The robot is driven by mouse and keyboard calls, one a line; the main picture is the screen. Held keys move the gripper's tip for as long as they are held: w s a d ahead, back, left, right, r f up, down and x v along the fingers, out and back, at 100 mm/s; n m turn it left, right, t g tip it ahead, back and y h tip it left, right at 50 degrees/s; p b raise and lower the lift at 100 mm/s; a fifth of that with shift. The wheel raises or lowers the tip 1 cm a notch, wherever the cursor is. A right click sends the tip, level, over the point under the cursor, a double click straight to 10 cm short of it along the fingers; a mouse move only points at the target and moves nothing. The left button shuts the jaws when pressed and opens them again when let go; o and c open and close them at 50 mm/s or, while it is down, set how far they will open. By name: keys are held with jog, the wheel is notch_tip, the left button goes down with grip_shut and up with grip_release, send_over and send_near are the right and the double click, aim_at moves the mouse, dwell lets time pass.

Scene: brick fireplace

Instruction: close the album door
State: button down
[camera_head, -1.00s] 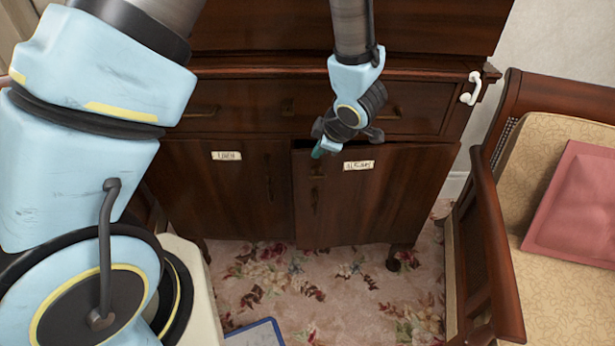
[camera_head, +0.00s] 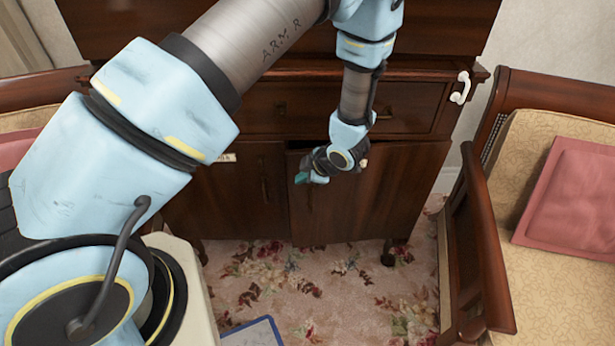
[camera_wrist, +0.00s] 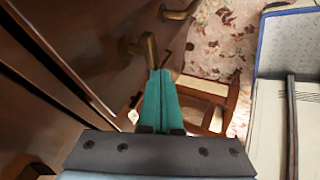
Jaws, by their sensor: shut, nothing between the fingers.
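The dark wooden cabinet has two lower doors. The right door, the album door (camera_head: 365,205), stands slightly ajar, with a dark gap along its top left edge. Its white label is hidden behind my wrist, apart from perhaps a small bit. My gripper (camera_head: 302,178) is in front of this door's upper left part, teal fingers pointing left. In the wrist view the fingers (camera_wrist: 161,78) are shut together and empty. Their tips are close to a brass handle (camera_wrist: 150,50); I cannot tell whether they touch it. The left door (camera_head: 235,200) looks flush.
A drawer (camera_head: 290,105) runs above the doors. A wooden armchair (camera_head: 480,230) with a pink cushion (camera_head: 575,195) stands close on the right. A blue-edged board (camera_head: 255,333) lies on the floral carpet (camera_head: 310,290). Carpet in front of the doors is clear.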

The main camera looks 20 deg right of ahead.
jog(key=shift+w+d, duration=0.3)
jog(key=shift+w, duration=0.6)
